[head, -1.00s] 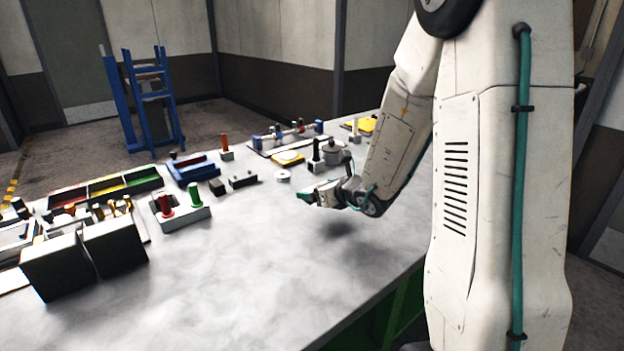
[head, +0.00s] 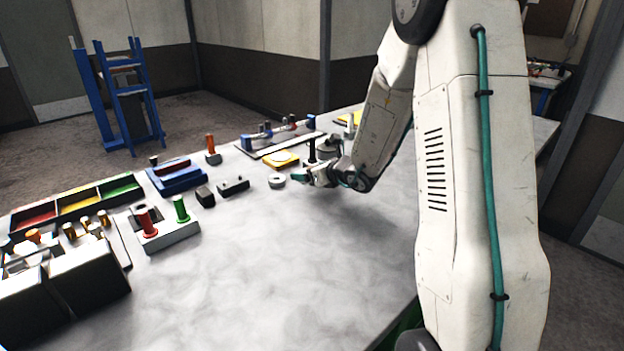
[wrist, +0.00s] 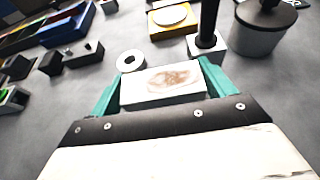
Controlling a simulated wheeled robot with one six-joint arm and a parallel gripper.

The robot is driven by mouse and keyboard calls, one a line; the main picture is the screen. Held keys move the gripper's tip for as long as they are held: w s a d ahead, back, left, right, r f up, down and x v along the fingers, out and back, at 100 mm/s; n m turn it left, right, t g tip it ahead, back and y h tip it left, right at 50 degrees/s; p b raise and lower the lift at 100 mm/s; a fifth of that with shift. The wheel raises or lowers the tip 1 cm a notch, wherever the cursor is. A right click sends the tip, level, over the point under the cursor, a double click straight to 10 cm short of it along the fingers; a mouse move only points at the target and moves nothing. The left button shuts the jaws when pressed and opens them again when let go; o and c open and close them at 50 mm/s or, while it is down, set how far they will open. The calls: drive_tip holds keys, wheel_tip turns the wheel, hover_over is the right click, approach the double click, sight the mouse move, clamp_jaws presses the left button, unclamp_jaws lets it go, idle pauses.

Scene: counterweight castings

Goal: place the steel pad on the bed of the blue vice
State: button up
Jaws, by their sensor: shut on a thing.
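The steel pad (wrist: 162,84) is a pale flat block with a brownish smudge on its top. It sits between the teal fingers of my gripper (wrist: 160,88), which are shut on it. In the head view my gripper (head: 303,176) is low over the right part of the bench, beside a pale ring; the pad cannot be made out there. The blue vice (head: 180,182) stands left of my gripper, with a dark red bar across it. What looks like the same vice shows at the upper left of the wrist view (wrist: 68,27). Its bed is hard to see.
The pale ring (head: 276,181), a dark stepped block (head: 233,187) and a small dark block (head: 205,196) lie between gripper and vice. A grey lidded pot (wrist: 262,28) and a black post (wrist: 207,28) stand close on the right. The front of the bench (head: 270,265) is clear.

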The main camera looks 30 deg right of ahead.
sight(312, 189)
drive_tip(key=shift+f, duration=1.7)
drive_tip(key=shift+f, duration=0.15)
drive_tip(key=o, duration=1.3)
drive_tip(key=shift+s, duration=0.1)
